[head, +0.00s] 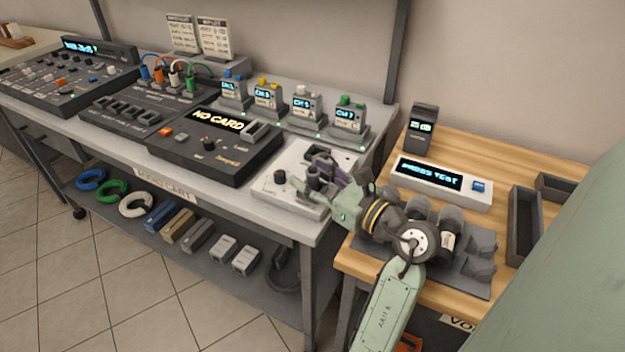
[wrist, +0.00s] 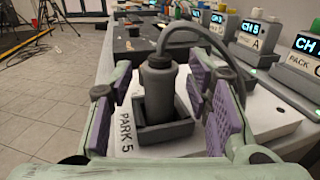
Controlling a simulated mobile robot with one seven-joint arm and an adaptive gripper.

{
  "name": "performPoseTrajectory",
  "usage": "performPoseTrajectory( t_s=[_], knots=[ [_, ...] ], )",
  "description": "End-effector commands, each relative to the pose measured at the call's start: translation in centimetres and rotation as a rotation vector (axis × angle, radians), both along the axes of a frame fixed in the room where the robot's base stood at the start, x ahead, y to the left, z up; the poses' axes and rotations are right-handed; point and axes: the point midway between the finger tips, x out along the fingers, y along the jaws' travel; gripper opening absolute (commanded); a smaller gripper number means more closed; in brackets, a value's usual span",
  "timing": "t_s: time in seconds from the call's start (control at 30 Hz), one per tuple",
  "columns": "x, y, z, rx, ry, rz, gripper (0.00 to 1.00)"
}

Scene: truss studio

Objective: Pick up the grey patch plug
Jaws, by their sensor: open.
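The grey patch plug (wrist: 159,92) is a grey cylinder with a darker cap. It stands upright in a square dark holder (wrist: 168,133) next to a "PARK 5" label. A grey cable (wrist: 205,32) arcs from its top to the right. My gripper (wrist: 163,98) is open, with purple pads on the left and right of the plug; I see no clear contact. In the head view my gripper (head: 322,178) is over the white plate (head: 268,188) at the cart's right end, and it partly hides what stands there.
A black "NO CARD" unit (head: 218,145) lies left of the plate. Several channel packs (head: 305,103) stand behind it. A wooden table (head: 480,140) on the right holds a display box (head: 441,182) and dark trays (head: 523,225). Coiled cables (head: 136,204) lie on the lower shelf.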

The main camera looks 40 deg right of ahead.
Motion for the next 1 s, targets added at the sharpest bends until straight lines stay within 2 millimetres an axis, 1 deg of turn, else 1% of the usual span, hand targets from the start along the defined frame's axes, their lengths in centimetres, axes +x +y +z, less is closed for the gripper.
performPoseTrajectory(
  t_s=[0.17, 0.2, 0.83, 0.87, 1.0],
  knots=[
    [0.02, -0.01, -0.07, 0.0, 0.0, 0.0, 0.45],
    [0.02, 0.0, -0.07, 0.0, 0.0, 0.0, 0.44],
    [-0.01, 0.01, -0.04, 0.0, 0.0, 0.0, 0.02],
    [-0.01, 0.01, -0.04, 0.0, 0.0, 0.0, 0.0],
    [-0.01, 0.01, -0.03, 0.0, 0.0, 0.0, 0.0]
  ],
)
